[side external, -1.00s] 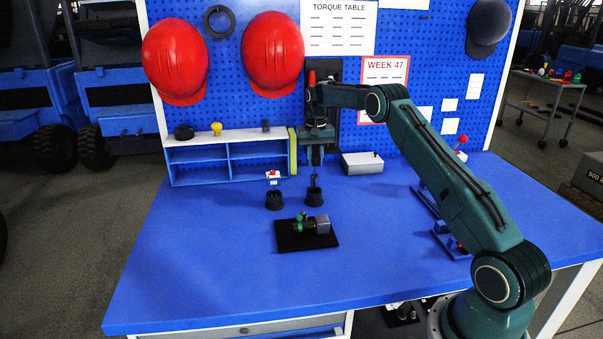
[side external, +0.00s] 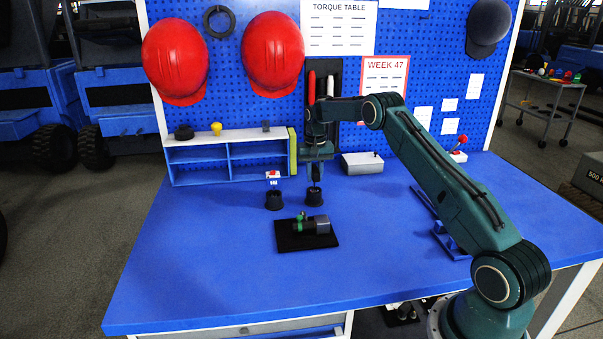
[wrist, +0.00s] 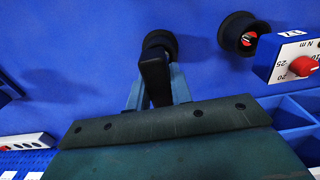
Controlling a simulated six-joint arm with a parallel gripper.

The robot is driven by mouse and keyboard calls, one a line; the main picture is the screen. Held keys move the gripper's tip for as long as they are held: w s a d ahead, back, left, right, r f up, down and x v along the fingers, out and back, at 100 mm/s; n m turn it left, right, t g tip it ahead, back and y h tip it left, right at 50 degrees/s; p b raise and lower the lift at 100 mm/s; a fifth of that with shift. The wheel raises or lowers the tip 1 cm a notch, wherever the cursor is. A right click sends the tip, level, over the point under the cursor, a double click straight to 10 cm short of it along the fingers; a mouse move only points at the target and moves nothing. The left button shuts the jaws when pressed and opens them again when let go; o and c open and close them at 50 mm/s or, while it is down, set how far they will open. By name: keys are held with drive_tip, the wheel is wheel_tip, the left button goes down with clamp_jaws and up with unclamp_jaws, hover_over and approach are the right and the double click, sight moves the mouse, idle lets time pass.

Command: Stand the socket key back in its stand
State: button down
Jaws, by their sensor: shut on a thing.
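My gripper (side external: 315,180) points straight down, shut on the socket key. In the wrist view the key (wrist: 154,78) is a black bar between my two blue-grey fingers (wrist: 157,92). The key's lower end is at the mouth of a round black stand (side external: 314,198), which also shows in the wrist view (wrist: 163,38). The key looks upright and lined up with this stand; how deep it sits is hidden by the fingers and the key itself.
A second black cup (side external: 275,201) stands to the left. A box with a red dial (wrist: 299,65) is near the shelf (side external: 200,165). A black plate (side external: 290,243) with a green-and-grey fitting lies in front. A grey box (side external: 362,165) stands right. The front of the table is clear.

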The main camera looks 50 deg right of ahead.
drive_tip(key=shift+f, duration=0.4)
drive_tip(key=c, duration=1.3)
unclamp_jaws()
drive_tip(key=shift+o, duration=0.2)
drive_tip(key=shift+r, duration=0.1)
wheel_tip(320, 180, up, 13)
